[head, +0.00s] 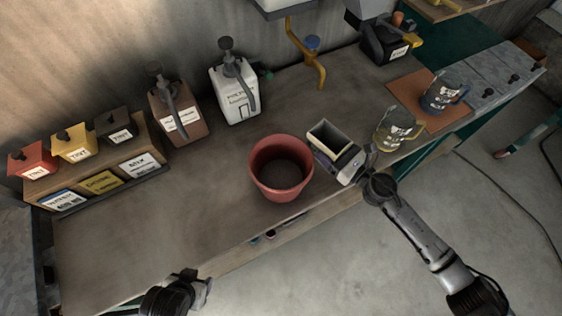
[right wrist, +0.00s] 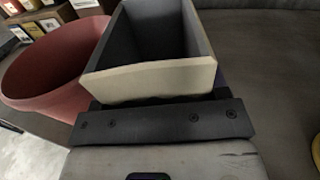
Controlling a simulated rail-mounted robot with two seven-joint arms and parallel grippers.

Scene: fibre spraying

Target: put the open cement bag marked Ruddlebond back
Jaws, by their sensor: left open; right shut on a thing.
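A cream, box-shaped open bag (head: 327,139) with a dark inside is held by my right gripper (head: 345,163), just right of the red bucket (head: 281,168). In the right wrist view the open bag (right wrist: 150,78) fills the top middle, its mouth facing up. No marking on it can be read, so I cannot confirm the name Ruddlebond. My right gripper is shut on it. My left gripper (head: 203,288) is open and empty at the table's front edge, lower left.
A wooden rack (head: 152,136) with tint containers and labelled packs stands at the left. Two measuring jugs (head: 396,130) (head: 443,93) are at the right. The table's left front is clear.

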